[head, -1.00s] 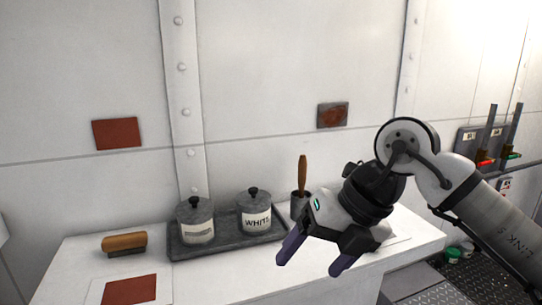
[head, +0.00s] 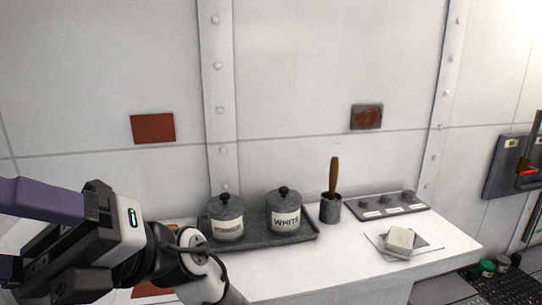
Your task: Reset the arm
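My gripper (head: 32,242) is at the lower left of the head view, pointing left. It looks open: a purple finger lies along its upper side and a gap shows below it. The lower finger is partly cut off by the frame edge, and I see nothing held. My arm hides the left part of the white worktop (head: 350,265).
A dark tray (head: 258,243) holds two lidded pots, one labelled WHITE (head: 285,212). Behind stand a cup with a wooden-handled tool (head: 331,205) and a knobbed panel (head: 387,206). A pale block (head: 400,241) lies on a sheet at right. The front worktop is clear.

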